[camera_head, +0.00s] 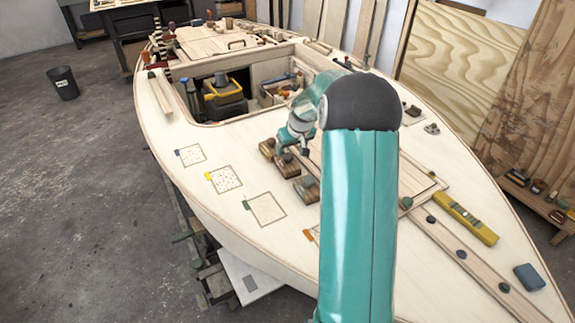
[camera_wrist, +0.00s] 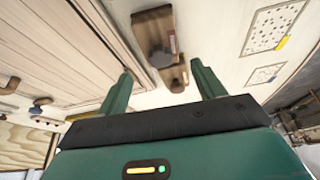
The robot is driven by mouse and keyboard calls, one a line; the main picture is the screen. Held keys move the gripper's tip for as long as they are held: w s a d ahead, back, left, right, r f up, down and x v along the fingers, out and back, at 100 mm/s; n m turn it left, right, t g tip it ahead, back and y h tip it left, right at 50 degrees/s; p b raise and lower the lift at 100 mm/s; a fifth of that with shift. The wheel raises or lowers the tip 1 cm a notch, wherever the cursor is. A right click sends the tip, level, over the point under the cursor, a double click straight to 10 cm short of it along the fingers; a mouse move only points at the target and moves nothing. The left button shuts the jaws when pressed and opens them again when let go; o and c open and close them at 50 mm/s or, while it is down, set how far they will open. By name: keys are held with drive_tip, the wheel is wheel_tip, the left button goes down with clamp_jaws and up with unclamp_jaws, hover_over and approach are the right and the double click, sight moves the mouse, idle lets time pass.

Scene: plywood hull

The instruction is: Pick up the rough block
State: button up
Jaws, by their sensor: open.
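Several small wooden blocks with dark knobs sit in a row on the plywood deck. In the head view I see one nearest (camera_head: 306,190), one in the middle (camera_head: 286,161) and one farther back (camera_head: 267,148). I cannot tell which is the rough block. My gripper (camera_head: 294,146) is above the back part of this row and partly hides the blocks. In the wrist view my gripper (camera_wrist: 160,70) is open, with two green fingers apart and nothing held. One knobbed block (camera_wrist: 148,24) shows ahead of the fingertips, and another (camera_wrist: 176,80) shows between the fingers.
Square patches with coloured tags, such as the yellow-tagged one (camera_head: 224,180), lie left of the blocks. A raised wooden panel (camera_head: 418,178) lies to their right. An open hatch with a yellow-and-black toolbox (camera_head: 225,98) is behind. A yellow level (camera_head: 466,218) lies farther right.

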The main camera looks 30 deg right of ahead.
sight(287, 154)
drive_tip(key=x, duration=0.9)
drive_tip(key=shift+w+f, duration=0.15)
drive_tip(key=shift+w, duration=0.15)
drive_tip(key=c, duration=1.1)
drive_tip(key=shift+o, duration=0.2)
drive_tip(key=shift+r, duration=0.45)
wheel_tip(287, 154, up, 2)
drive_tip(key=shift+r, duration=0.1)
drive_tip(key=a+r, duration=1)
drive_tip(key=a, duration=0.4)
drive_tip(key=shift+s, duration=0.2)
